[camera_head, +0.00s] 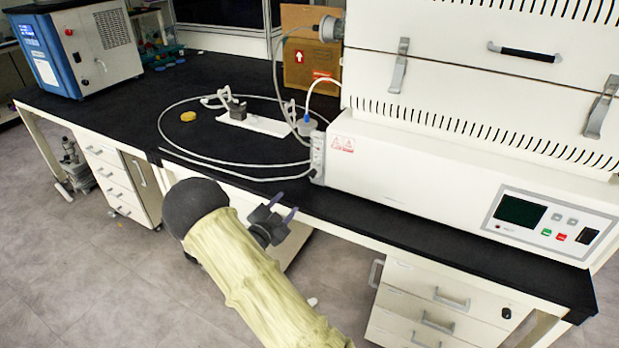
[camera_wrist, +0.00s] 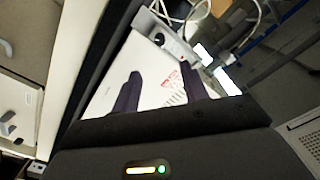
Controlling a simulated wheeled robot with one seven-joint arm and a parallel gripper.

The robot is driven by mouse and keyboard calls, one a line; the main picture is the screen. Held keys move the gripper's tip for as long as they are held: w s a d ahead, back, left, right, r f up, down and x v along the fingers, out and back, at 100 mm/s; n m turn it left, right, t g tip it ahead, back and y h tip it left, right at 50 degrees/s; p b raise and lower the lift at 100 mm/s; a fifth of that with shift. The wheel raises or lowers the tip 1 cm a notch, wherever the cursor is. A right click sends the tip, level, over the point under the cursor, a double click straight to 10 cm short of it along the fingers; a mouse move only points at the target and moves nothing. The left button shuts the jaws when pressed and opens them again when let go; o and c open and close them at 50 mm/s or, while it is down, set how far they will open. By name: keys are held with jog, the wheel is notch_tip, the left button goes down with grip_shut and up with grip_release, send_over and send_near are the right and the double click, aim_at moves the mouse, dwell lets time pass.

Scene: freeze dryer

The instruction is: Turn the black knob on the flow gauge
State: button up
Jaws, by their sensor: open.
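A small black knob (camera_wrist: 158,39) shows in the wrist view on a narrow light panel, which looks like the flow gauge (camera_wrist: 178,46), at the end of the white machine. In the head view this panel (camera_head: 317,158) is on the machine's left end, seen at a slant, and I cannot make out the knob there. My gripper (camera_head: 283,206) is open and empty in front of the bench edge, below and left of the panel. In the wrist view its two dark fingers (camera_wrist: 160,72) are apart, with the knob beyond them and touching neither.
The large white machine (camera_head: 420,195) fills the right of the black bench (camera_head: 250,165). A looped tube (camera_head: 240,164) and a white stand (camera_head: 255,123) lie left of the panel. A cardboard box (camera_head: 308,50) stands behind. Drawers (camera_head: 425,295) are below the bench.

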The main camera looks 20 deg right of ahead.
aim_at(310, 177)
jog(key=p+x, duration=0.1)
jog(key=x, duration=1.4)
jog(key=shift+w+d, duration=0.15)
jog(key=shift+d, duration=0.05)
grip_shut()
